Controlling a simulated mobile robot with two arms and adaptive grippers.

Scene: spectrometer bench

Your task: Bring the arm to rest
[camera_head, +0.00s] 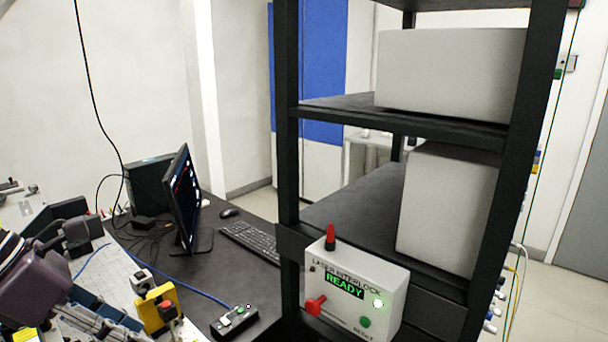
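Neither of my grippers can be made out in the head view. The white laser interlock box (386,316) stands on the lower part of the black rack, near the bottom middle. Its display (344,285) reads READY in green. A red and black knob-like piece (330,238) stands on top.
The black rack (288,150) holds pale boxes (450,72) on its shelves. Left of it, a dark desk bears a monitor (183,200), keyboard (252,240), mouse (229,212) and small button box (233,321). Cluttered optics, including a yellow mount (152,310), fill the lower left.

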